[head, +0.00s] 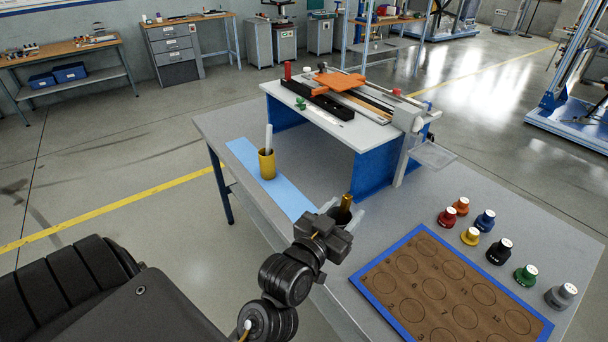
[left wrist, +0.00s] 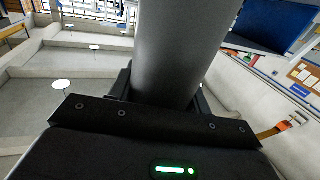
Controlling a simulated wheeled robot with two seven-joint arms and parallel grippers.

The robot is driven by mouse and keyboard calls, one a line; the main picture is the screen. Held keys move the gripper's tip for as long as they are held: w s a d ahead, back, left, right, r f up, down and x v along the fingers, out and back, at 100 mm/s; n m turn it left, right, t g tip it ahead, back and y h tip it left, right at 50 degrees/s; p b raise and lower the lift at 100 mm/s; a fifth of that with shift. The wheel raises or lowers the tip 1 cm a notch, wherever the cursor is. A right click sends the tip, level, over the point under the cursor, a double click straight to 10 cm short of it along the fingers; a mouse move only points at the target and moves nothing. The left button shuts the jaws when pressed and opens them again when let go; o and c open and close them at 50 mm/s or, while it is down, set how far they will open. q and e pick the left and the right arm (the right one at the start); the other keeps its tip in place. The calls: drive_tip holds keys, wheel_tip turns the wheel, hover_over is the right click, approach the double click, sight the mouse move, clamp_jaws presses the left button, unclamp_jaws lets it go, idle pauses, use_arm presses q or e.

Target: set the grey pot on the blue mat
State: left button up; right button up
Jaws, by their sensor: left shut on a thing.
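The blue mat (head: 240,150) is a long light-blue strip along the left side of the grey table. A yellow pot (head: 267,167) with a pale stick in it stands on the mat. My left gripper (head: 343,211) is shut on the grey pot (left wrist: 178,50), near the mat's front end and just right of it. A brass-coloured piece (head: 346,202) sticks up from the held pot. The gripper hides much of the pot in the head view, and I cannot tell whether its base touches the table. My right gripper is not in view.
A white-topped bench with blue sides (head: 380,170) stands at the back of the table (head: 470,220). Several coloured knobbed pieces (head: 500,250) are at the right, beside a blue-rimmed brown board (head: 450,290) with circles. The mat is clear in front of the yellow pot.

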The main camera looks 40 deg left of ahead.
use_arm(q)
drive_tip(key=shift+w+d, duration=0.15)
drive_tip(key=shift+d, duration=0.15)
drive_tip(key=shift+a+f, duration=0.1)
drive_tip(key=shift+a, duration=0.1)
drive_tip(key=a+r+n+y+b, duration=0.15)
drive_tip(key=a+b, duration=0.35)
drive_tip(key=a, duration=2.2)
drive_tip(key=w+d+f+p, duration=0.1)
drive_tip(key=w+d+f, duration=0.3)
drive_tip(key=w+f, duration=0.9)
drive_tip(key=shift+w, duration=0.45)
